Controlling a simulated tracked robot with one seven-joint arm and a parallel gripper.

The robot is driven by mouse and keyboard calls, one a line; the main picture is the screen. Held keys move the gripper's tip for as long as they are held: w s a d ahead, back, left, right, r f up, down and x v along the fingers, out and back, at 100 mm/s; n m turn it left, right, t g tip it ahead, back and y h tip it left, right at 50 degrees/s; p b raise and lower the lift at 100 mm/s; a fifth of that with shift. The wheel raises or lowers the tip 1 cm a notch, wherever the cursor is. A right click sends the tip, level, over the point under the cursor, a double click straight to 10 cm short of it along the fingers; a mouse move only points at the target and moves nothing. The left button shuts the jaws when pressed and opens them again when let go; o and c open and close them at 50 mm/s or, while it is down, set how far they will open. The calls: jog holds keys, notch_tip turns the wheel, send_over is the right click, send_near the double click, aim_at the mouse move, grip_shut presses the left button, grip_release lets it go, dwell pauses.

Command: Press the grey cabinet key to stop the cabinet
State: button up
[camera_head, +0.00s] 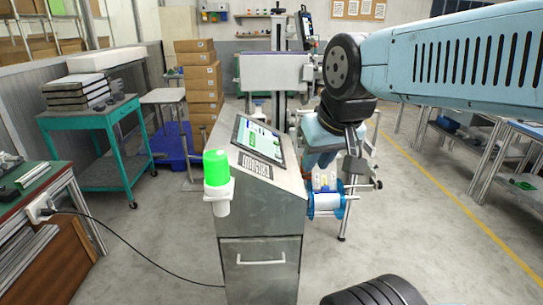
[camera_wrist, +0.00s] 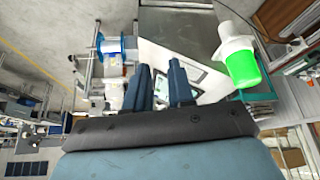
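The grey metal cabinet (camera_head: 262,222) stands in the middle of the head view, with a tilted screen (camera_head: 258,138) and a row of small keys (camera_head: 256,165) on its sloping top. I cannot tell a single grey key apart. A green lamp (camera_head: 217,168) in a white holder is on its left side; it also shows in the wrist view (camera_wrist: 243,68). My gripper (camera_wrist: 161,66) is open and empty, its two dark blue fingers apart. In the wrist view they lie in front of the cabinet's screen (camera_wrist: 190,82). In the head view my gripper is right of and behind the cabinet top, partly hidden.
A blue-flanged reel (camera_head: 326,200) sits on the cabinet's right side, below my gripper; it also shows in the wrist view (camera_wrist: 115,48). A teal trolley (camera_head: 95,118) and stacked cartons (camera_head: 199,85) stand at the left and back.

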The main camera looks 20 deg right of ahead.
grip_shut()
dwell(1.4)
